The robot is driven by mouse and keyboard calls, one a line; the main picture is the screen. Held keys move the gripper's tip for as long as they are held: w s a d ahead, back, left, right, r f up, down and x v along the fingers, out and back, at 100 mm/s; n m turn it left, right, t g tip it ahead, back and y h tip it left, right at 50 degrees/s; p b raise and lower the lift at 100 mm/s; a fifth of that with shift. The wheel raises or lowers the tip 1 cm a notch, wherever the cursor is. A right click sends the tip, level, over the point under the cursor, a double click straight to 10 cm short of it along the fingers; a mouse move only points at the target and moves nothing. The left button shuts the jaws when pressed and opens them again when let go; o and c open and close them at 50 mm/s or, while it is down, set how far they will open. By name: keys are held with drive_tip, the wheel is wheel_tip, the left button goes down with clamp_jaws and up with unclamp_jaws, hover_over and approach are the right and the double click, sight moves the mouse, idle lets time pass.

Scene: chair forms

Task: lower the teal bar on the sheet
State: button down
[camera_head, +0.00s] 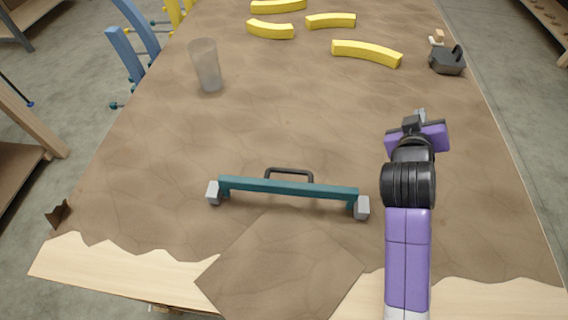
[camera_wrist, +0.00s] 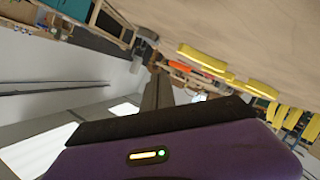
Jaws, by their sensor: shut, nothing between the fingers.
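The teal bar (camera_head: 285,187) lies crosswise over the brown sheet (camera_head: 150,160), near the front. It has a dark loop handle (camera_head: 290,171) on its far side and a light grey block (camera_head: 362,207) at each end. I cannot tell whether its underside touches the sheet. My gripper (camera_head: 420,115) is to the right of the bar and farther back, apart from it. It is shut and empty. In the wrist view the closed dark fingers (camera_wrist: 157,92) point away from the bar, which is not seen there.
Several yellow curved pieces (camera_head: 367,53) lie at the back, with a clear cup (camera_head: 206,66) at back left and a dark tool (camera_head: 446,60) at back right. A brown flap (camera_head: 280,270) overhangs the pale wood front edge (camera_head: 130,278). The sheet's middle is clear.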

drive_tip(key=w+a+r+m+g+y+p, duration=0.1)
drive_tip(key=w+a+m+g+y, duration=0.25)
drive_tip(key=a, duration=0.85)
drive_tip(key=s+a+g+y, duration=0.2)
drive_tip(key=s+a+g, duration=0.1)
drive_tip(key=a, duration=0.7)
drive_tip(key=s+a+r+g+y, duration=0.1)
drive_tip(key=s+a+g, duration=0.3)
drive_tip(key=a, duration=0.6)
drive_tip(key=shift+s+a+r+y+p, duration=0.3)
drive_tip(key=shift+s+a+y+p, duration=0.15)
drive_tip(key=shift+y, duration=0.1)
drive_tip(key=shift+w, duration=0.1)
